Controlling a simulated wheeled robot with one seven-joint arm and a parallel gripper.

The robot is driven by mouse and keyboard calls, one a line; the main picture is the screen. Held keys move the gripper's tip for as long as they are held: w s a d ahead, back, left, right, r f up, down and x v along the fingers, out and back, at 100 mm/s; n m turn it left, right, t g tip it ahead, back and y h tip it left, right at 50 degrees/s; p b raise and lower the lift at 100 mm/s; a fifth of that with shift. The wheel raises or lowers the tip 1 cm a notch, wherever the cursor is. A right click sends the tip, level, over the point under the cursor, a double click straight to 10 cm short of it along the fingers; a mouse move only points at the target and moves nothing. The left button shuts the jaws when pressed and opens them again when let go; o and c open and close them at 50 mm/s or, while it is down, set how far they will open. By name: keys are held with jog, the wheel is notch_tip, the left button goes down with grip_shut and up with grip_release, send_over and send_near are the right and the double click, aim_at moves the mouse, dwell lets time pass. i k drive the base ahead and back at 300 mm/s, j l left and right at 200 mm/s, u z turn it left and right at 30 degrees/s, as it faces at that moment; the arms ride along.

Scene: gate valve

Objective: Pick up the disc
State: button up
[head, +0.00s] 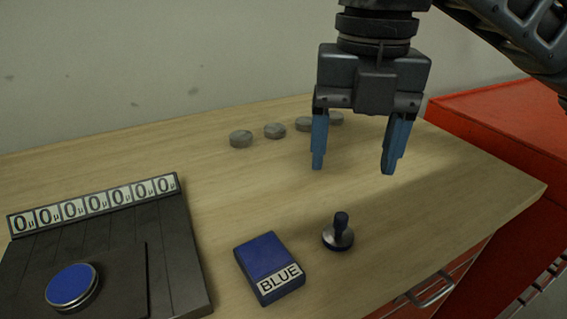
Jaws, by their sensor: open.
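Several small grey discs stand in a row at the back of the wooden table; the leftmost grey disc (241,139) and the one beside it (275,131) are fully visible. A larger disc with a blue top and metallic rim (72,286) lies on a dark panel at the lower left. My gripper (352,168) points down above the table, with its blue fingers wide apart and nothing between them. It is right of the grey discs in the picture and far from the blue-topped disc.
The dark panel (178,240) carries a strip of zero labels (95,204). A blue box marked BLUE (268,262) and a metal stamp-like piece with a dark knob (339,236) sit at the front. A red cabinet (500,117) stands at right. The table's middle is clear.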

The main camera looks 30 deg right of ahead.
aim_at(74, 288)
jog(key=j, duration=0.8)
jog(key=k+j, duration=0.1)
jog(key=j, duration=0.75)
